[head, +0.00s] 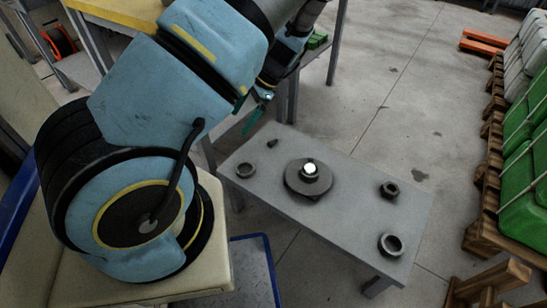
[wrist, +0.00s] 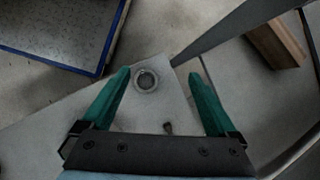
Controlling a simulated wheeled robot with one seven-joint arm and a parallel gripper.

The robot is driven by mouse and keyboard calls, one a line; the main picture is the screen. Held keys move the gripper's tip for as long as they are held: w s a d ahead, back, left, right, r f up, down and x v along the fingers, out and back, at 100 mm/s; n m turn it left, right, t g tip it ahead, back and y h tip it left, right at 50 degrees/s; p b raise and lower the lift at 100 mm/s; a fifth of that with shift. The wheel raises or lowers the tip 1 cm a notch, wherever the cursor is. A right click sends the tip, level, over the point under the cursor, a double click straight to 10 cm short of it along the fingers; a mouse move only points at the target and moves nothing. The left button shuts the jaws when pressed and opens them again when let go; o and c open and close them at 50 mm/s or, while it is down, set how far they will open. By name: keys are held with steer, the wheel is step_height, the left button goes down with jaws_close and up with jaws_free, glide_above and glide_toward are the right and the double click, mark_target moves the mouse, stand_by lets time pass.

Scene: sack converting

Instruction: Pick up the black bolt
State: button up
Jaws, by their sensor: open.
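The black bolt (head: 272,142) is a small dark piece lying near the far left edge of the grey table (head: 345,215). In the wrist view the bolt (wrist: 167,128) shows small and dark, low between the fingers and close to the gripper's body. My gripper (head: 252,116) has teal fingers and is above the table's far left end, up and left of the bolt in the head view. In the wrist view my gripper (wrist: 160,74) is open, with nothing between its fingers touching them.
A dark ring (head: 245,171) lies near the bolt. A round flanged disc (head: 309,183) with a bright centre sits mid-table. A nut-like part (head: 389,190) and another ring (head: 391,245) lie to the right. Pallets with green containers (head: 525,195) stand at far right.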

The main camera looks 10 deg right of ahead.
steer(key=w+d+f+m+t+y+b, duration=0.35)
steer(key=d+f+m+b, duration=0.4)
steer(key=f, duration=0.55)
steer(key=m+t+b, duration=0.4)
steer(key=m+t, duration=0.2)
steer(key=m, duration=0.1)
glide_toward(276, 145)
steer(key=r, duration=0.1)
steer(key=s+r, duration=0.1)
steer(key=shift+r+n+h, duration=0.25)
steer(key=shift+r, duration=0.05)
steer(key=shift+w+f+t+b, duration=0.1)
steer(key=shift+w+t+b, duration=0.1)
steer(key=shift+t+b, duration=0.1)
steer(key=b+x, duration=0.1)
steer(key=x, duration=0.4)
steer(key=shift+a, duration=0.15)
steer(key=b+x, duration=0.1)
steer(key=x, duration=0.4)
steer(key=shift+w+b, duration=0.1)
steer(key=shift+b, duration=0.3)
steer(key=c, duration=1.3)
